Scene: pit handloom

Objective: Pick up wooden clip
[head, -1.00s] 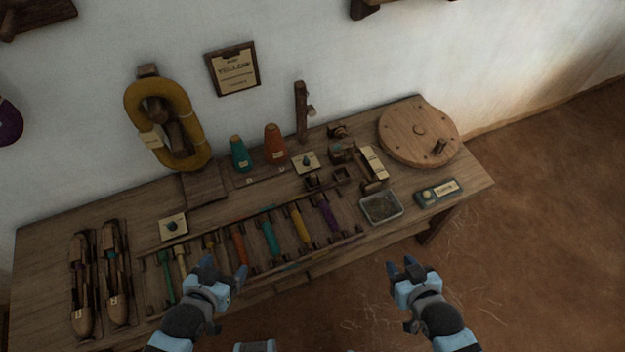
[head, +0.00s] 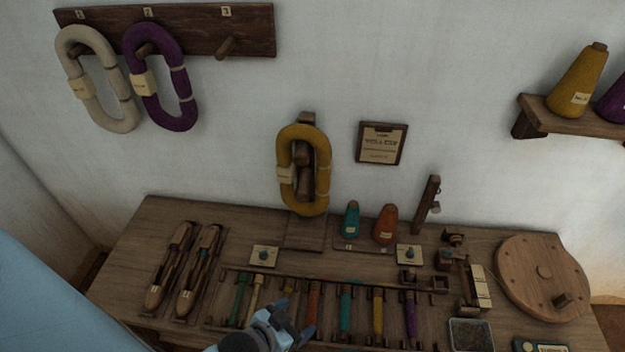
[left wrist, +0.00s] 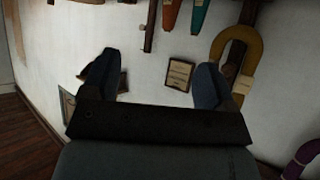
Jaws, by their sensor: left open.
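I cannot tell for sure which piece is the wooden clip. Small dark wooden parts (head: 453,262) stand on the table right of centre, beside a pale labelled block (head: 481,287). An upright wooden post (head: 428,205) with a peg stands behind them. My left gripper (head: 293,322) is open and empty at the front of the rack of coloured bobbins. In the left wrist view its two fingers (left wrist: 155,85) are apart, with only the wall and a framed label (left wrist: 180,74) behind the gap. My right gripper is not in view.
The wooden table (head: 140,235) carries two shuttles (head: 195,270), cones (head: 385,224), a yellow hank (head: 322,170) on a stand, a metal tray (head: 470,335) and a round wooden disc (head: 530,262). A peg rail (head: 200,30) and a shelf (head: 560,115) are on the wall.

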